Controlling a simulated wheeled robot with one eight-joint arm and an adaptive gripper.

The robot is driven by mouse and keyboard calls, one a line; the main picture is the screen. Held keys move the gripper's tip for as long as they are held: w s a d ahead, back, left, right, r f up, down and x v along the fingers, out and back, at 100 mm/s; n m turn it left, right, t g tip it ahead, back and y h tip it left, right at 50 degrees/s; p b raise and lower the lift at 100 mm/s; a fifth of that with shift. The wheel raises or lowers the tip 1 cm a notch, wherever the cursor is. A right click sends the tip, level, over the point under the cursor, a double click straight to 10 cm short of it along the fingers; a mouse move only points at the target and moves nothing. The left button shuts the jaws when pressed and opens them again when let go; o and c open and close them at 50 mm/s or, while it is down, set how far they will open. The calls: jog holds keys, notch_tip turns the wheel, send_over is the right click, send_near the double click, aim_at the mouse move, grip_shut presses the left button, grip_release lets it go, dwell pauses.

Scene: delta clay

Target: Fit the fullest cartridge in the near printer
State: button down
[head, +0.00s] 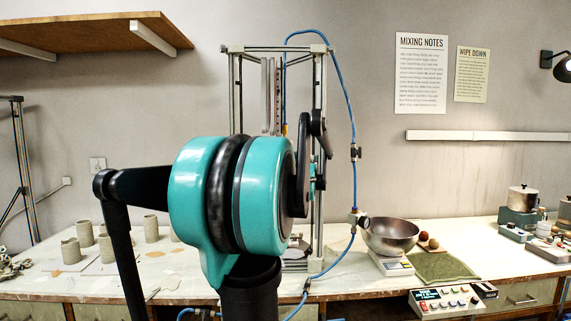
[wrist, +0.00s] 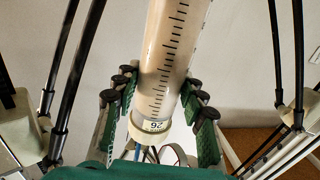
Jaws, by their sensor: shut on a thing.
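A clear cartridge (wrist: 165,65) with black graduation marks and pale beige clay inside stands slightly tilted in the wrist view. A pale collar (wrist: 150,128) with an upside-down number rings its lower end. My gripper (wrist: 160,96) is shut on the cartridge, with green-padded fingers on both sides of it. In the head view a printer (head: 319,85) with a tall metal frame stands on the bench behind my arm. My arm hides much of its middle, and the gripper and cartridge cannot be made out clearly there. Whether the cartridge touches the printer cannot be told.
A blue hose (head: 348,105) loops from the printer's top down its right side. A metal bowl (head: 391,236) on a scale, a green cloth (head: 443,267) and a control box (head: 443,300) are to the right. Several clay cups (head: 84,234) stand left. A shelf (head: 75,32) overhangs upper left.

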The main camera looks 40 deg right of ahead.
jog(key=shift+w+d+f, duration=0.4)
jog(key=shift+w+d, duration=0.05)
jog(key=shift+w, duration=0.25)
jog(key=shift+w+d+f, duration=0.35)
jog(key=shift+w+d, duration=0.1)
jog(key=shift+w, duration=0.2)
jog(key=shift+f, duration=0.1)
jog(key=c, duration=0.8)
grip_release()
notch_tip(320, 180, up, 10)
